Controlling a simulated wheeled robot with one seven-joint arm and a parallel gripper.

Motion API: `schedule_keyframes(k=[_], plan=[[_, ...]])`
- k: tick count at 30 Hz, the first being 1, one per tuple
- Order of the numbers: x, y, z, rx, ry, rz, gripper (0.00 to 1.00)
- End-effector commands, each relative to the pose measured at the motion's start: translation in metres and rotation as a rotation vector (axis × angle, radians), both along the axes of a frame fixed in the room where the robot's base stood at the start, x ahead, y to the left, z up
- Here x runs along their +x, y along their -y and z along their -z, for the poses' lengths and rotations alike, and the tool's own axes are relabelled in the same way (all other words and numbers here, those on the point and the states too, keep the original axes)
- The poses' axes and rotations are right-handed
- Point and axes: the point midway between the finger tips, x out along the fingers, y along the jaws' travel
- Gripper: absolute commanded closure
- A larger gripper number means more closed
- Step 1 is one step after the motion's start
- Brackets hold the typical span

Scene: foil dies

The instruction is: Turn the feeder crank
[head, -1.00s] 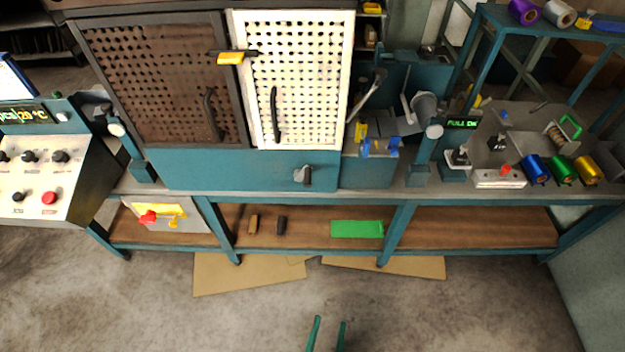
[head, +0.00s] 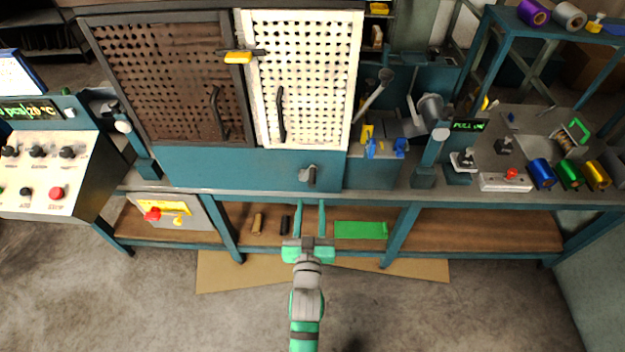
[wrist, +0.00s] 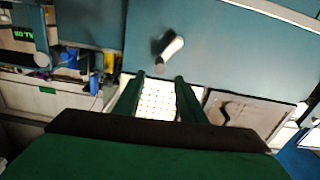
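A small crank-like handle with a grey knob (head: 309,175) sits on the teal panel (head: 240,171) below the two perforated doors. It also shows in the wrist view (wrist: 170,47), beyond the fingertips. I cannot tell for sure that it is the feeder crank. My gripper (head: 309,204) is open and empty, its two green fingers apart and pointing toward the panel. In the head view the fingertips appear just below the handle, with a gap. In the wrist view the gripper (wrist: 159,77) has nothing between its fingers but the background.
The bench edge (head: 380,194) runs across behind my fingers. A dark door (head: 165,80) and a white door (head: 300,75) stand above. A control console (head: 45,165) is at the left; colored rolls (head: 568,174) are at the right.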

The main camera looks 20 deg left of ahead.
Motion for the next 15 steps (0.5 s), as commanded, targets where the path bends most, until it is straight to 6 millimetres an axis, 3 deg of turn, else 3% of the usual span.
schedule_keyframes(k=[5, 15], plan=[[0.016, -0.004, -0.001, 0.0, 0.003, 0.001, 0.63], [0.069, -0.019, -0.001, -0.001, 0.003, 0.001, 0.63]])
